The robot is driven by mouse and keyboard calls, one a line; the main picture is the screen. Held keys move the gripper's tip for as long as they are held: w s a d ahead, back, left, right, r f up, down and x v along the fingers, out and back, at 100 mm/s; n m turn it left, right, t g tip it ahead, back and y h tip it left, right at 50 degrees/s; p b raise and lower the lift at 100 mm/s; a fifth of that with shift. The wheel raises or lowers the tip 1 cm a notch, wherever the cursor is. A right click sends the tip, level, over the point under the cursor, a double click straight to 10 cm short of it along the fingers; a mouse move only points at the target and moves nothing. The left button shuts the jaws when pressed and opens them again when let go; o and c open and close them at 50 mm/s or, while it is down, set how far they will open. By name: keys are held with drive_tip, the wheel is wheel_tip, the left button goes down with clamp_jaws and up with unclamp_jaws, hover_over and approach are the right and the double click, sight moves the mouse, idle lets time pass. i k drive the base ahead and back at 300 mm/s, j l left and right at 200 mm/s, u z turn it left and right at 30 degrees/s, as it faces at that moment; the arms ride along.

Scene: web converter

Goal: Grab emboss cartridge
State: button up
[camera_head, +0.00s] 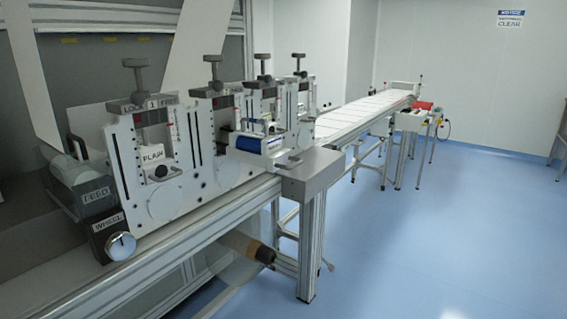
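A white cartridge with a blue front (263,145) sits at the right-hand station of the converter, by its near side plate and close to the grey end block. My gripper is not in view.
The converter frame (125,165) has clamp knobs on top and a round handwheel (121,246) at lower left. A grey end block (312,171) juts out at the right. A long conveyor (350,116) runs to the back. The blue floor (455,235) at right is clear.

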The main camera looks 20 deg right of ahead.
sight(265, 144)
drive_tip(key=i+l+z, duration=0.25)
drive_tip(key=i+z, duration=0.25)
drive_tip(key=i, duration=0.15)
drive_tip(key=i+j+z, duration=0.1)
drive_tip(key=z, duration=0.25)
drive_tip(key=j+z, duration=0.55)
drive_tip(key=z, duration=0.2)
